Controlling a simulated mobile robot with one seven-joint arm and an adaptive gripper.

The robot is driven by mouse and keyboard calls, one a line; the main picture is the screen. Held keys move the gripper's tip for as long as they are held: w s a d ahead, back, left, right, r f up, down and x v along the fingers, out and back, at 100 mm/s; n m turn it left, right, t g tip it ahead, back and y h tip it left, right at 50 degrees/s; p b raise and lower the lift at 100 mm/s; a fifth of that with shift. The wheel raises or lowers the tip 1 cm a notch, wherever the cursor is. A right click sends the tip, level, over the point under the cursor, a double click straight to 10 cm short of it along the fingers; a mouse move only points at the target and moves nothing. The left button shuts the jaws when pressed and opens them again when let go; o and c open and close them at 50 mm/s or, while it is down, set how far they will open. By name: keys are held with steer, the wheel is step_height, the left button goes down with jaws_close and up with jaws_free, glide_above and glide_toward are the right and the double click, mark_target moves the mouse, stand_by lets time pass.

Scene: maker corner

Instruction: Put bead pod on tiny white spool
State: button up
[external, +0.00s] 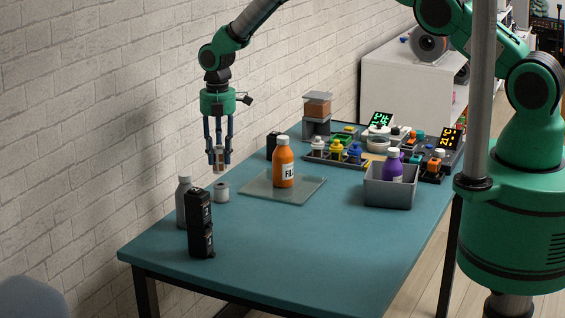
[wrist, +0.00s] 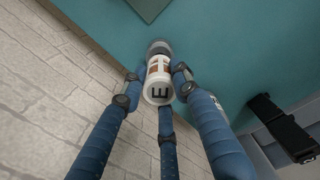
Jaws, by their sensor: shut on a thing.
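The bead pod (wrist: 158,88), a small white cylinder with a brown band and a dark letter E on its end, is held between the blue fingers of my gripper (wrist: 155,95). In the external view my gripper (external: 218,150) points down and is shut on the pod (external: 219,169), above the table near the wall. The tiny white spool (external: 221,192), which looks pale grey, stands on the table just below the pod, with a small gap visible between them. In the wrist view the spool (wrist: 159,47) shows beyond the pod, partly hidden by it.
Stacked black boxes (external: 200,226) and a grey bottle (external: 183,203) stand close by at the front left. An orange bottle (external: 284,163) stands on a glass-like mat (external: 257,190). A grey bin (external: 389,193) holds a purple bottle. The front table area is clear.

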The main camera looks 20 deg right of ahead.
mark_target(220, 164)
steer(key=shift+f, duration=0.1)
steer(key=shift+f, duration=1.65)
steer(key=shift+f, duration=0.1)
steer(key=shift+f, duration=0.1)
steer(key=o, duration=1.1)
steer(key=shift+o, duration=0.2)
step_height(220, 164, up, 12)
steer(key=shift+r, duration=0.2)
